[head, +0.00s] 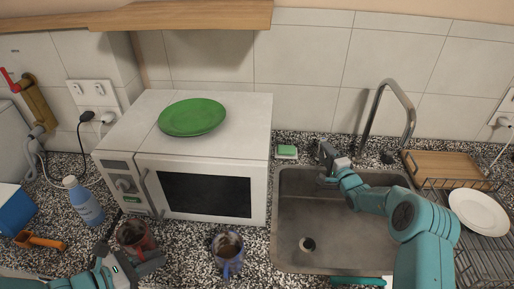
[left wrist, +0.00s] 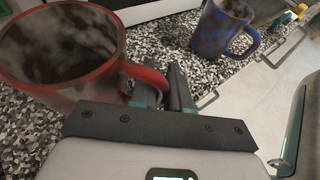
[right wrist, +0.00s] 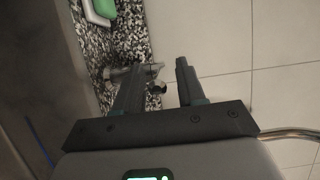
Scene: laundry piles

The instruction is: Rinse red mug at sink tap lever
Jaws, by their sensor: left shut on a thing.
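The red mug (head: 133,236) stands on the speckled counter in front of the microwave. It fills the upper left of the left wrist view (left wrist: 62,75), with dark stains inside. My left gripper (left wrist: 172,88) is shut on the red mug's handle. The sink (head: 320,237) is a grey steel basin on the right, with an arched tap spout (head: 408,112) behind it. My right gripper (head: 331,158) is open at the back of the sink. A small metal part (right wrist: 154,87), perhaps the tap lever, shows between its fingers; contact is unclear.
A blue stained mug (head: 228,255) stands between the red mug and the sink. A dark round piece (head: 307,244) lies in the basin, possibly the drain. A green sponge (head: 287,151) sits behind the sink. A dish rack (head: 485,255) with a white plate (head: 478,211) stands at right.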

